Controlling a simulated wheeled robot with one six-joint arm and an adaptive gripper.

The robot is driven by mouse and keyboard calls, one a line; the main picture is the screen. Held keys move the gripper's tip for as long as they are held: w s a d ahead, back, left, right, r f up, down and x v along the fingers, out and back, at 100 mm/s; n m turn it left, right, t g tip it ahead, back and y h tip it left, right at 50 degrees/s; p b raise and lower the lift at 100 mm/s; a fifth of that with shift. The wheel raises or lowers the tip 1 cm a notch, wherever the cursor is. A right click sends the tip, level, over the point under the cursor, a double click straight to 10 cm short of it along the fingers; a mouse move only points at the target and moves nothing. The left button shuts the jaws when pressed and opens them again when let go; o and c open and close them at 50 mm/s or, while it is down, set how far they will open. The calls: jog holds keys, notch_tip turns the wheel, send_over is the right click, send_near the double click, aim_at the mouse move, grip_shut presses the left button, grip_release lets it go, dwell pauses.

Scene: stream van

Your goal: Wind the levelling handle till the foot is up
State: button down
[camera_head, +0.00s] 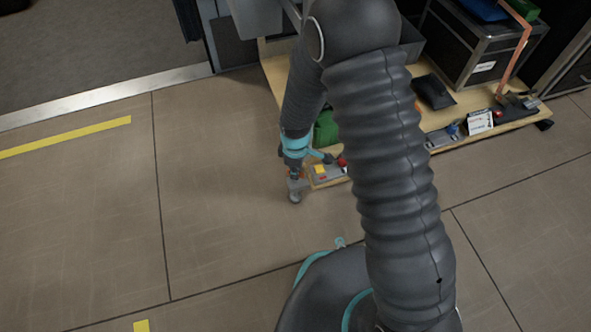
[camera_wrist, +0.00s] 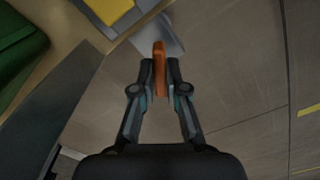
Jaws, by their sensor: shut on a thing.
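The levelling handle shows as an upright orange grip (camera_wrist: 160,62) in the wrist view. My gripper (camera_wrist: 160,82) is shut on it, with one black finger on each side. A grey metal piece (camera_wrist: 172,38) lies just behind the grip. In the head view my gripper (camera_head: 295,172) points down at the near left corner of a low wooden bench. A grey part (camera_head: 295,196) shows just below it, close to the floor; I cannot tell if this is the foot or whether it touches the floor.
The wooden bench (camera_head: 271,78) carries a yellow block (camera_head: 320,169), a red knob (camera_head: 342,162), a green thing (camera_head: 325,130) and a black case (camera_head: 470,52). My arm hides part of the bench. The tiled floor (camera_head: 215,220) to the left is clear.

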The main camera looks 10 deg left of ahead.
jog(key=c, duration=1.2)
grip_release()
notch_tip(320, 180, up, 12)
